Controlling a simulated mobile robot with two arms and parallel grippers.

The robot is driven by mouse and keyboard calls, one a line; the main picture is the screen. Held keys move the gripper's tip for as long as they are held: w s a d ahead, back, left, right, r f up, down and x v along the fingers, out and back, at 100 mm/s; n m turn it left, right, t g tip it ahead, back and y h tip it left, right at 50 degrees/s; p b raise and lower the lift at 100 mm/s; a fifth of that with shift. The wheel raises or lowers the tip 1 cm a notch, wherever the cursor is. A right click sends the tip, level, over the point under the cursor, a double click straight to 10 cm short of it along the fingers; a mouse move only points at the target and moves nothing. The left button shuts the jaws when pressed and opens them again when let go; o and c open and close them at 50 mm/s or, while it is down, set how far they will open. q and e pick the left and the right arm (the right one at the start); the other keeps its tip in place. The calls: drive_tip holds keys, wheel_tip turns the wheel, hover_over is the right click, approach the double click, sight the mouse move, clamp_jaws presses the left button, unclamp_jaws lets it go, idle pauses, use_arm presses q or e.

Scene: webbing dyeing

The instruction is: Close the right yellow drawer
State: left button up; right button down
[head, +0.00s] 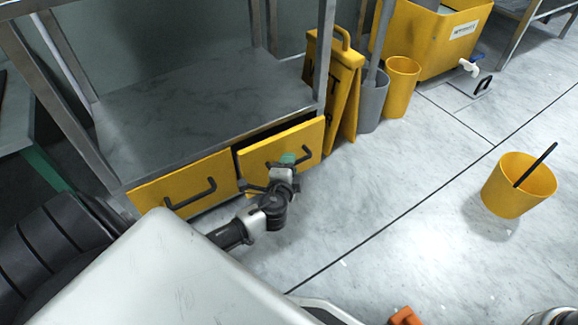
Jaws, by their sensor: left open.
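The right yellow drawer (311,135) is under the grey metal bench. It is pulled out part way, with a dark gap showing behind the top of its front. Its black bar handle (305,154) is partly hidden by my left gripper (286,163). My left gripper is open at the front of this drawer, overlapping the handle in the picture. I cannot tell whether it touches the handle or the front. The left yellow drawer (165,185) beside it looks shut, with its own black handle (191,194). My right gripper does not show.
A yellow folding floor sign (343,90) stands just right of the bench (190,100). Past it are a grey bin (372,105), a yellow bin (401,85) and a large yellow tub (425,40). A yellow bucket (505,190) with a dark stick stands at right. The floor between is clear.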

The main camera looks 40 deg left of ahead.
use_arm(q)
clamp_jaws()
drive_tip(key=a, duration=0.1)
drive_tip(key=w+a, duration=0.1)
drive_tip(key=a, duration=0.2)
drive_tip(key=shift+w+r, duration=0.1)
drive_tip(key=shift+w, duration=0.15)
unclamp_jaws()
drive_tip(key=shift+d, duration=0.1)
